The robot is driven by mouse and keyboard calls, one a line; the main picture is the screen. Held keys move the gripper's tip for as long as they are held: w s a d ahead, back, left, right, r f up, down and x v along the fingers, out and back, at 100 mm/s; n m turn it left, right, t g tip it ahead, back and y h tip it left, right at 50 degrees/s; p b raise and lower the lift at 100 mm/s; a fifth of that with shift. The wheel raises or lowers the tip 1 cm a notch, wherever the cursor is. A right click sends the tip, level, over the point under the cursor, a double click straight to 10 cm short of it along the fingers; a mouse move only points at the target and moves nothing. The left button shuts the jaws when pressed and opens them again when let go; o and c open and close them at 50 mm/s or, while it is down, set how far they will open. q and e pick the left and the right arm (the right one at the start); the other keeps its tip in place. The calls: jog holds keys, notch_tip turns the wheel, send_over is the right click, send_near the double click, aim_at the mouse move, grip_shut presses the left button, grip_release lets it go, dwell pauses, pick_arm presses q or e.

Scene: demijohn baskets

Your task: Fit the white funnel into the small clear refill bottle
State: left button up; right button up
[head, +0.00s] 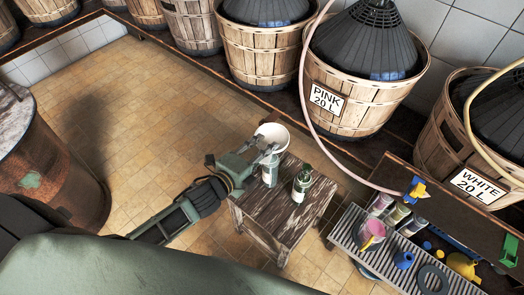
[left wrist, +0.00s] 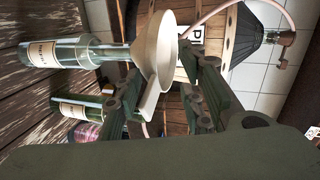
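The white funnel (head: 272,134) sits at the mouth of the small clear bottle (head: 270,174), which stands upright on a worn wooden stool (head: 282,216). In the left wrist view the funnel (left wrist: 153,50) lines up with the neck of the labelled clear bottle (left wrist: 68,52). Its narrow end meets the mouth; how deep the stem sits is hidden. My left gripper (head: 264,152) is beside the funnel. In the left wrist view its fingers (left wrist: 160,95) stand apart, with the funnel's pale tab between them and gaps visible. My right gripper is not in view.
A green bottle (head: 302,184) stands on the stool close to the right of the clear one. A slatted rack (head: 372,262) with cans and tools is at the lower right. Large baskets (head: 352,100) line the back; a barrel (head: 48,160) stands left. The middle floor is clear.

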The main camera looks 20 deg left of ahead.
pick_arm(q)
jog(key=shift+s, duration=0.1)
jog(key=v, duration=1.2)
